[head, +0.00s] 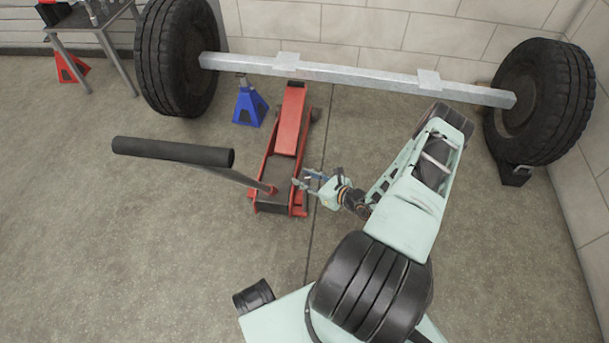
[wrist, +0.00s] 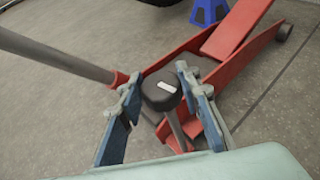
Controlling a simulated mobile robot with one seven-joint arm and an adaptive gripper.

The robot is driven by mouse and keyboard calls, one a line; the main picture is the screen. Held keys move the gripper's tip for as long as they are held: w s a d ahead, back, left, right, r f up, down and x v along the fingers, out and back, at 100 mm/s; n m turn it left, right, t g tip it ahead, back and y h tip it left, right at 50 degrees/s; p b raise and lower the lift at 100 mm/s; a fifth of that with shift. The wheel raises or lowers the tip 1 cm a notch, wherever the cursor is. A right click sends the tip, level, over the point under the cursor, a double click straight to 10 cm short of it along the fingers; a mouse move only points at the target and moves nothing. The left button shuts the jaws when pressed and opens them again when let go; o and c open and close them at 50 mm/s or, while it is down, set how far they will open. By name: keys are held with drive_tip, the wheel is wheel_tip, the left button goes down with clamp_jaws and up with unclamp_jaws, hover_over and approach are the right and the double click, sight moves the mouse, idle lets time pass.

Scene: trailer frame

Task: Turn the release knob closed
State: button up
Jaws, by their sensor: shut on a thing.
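The release knob (wrist: 160,92) is a black round cap with a white mark on top, on a thin grey stem, in the wrist view. My gripper (wrist: 158,76) has its blue-grey fingers on either side of the knob and is shut on it. In the head view my gripper (head: 302,181) is at the near right corner of the red floor jack (head: 291,135); the knob is too small to make out there. The jack also shows in the wrist view (wrist: 232,28). Its handle (head: 175,152), with a black grip, slants up to the left.
An axle beam (head: 350,74) with a tire at each end, left (head: 180,55) and right (head: 545,100), spans behind the jack. A blue jack stand (head: 250,105) stands left of the jack. A red stand (head: 70,66) and a table are far left. The floor at left is clear.

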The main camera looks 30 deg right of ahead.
sight(305, 178)
drive_tip(key=shift+r+m+t+h+p, duration=0.2)
drive_tip(key=shift+m+t+h+p, duration=0.1)
drive_tip(key=shift+m+h+p, duration=0.85)
drive_tip(key=shift+f+h, duration=0.2)
drive_tip(key=shift+h, duration=0.15)
drive_tip(key=o, duration=1.2)
drive_tip(key=shift+c, duration=0.2)
wheel_tip(305, 178, up, 10)
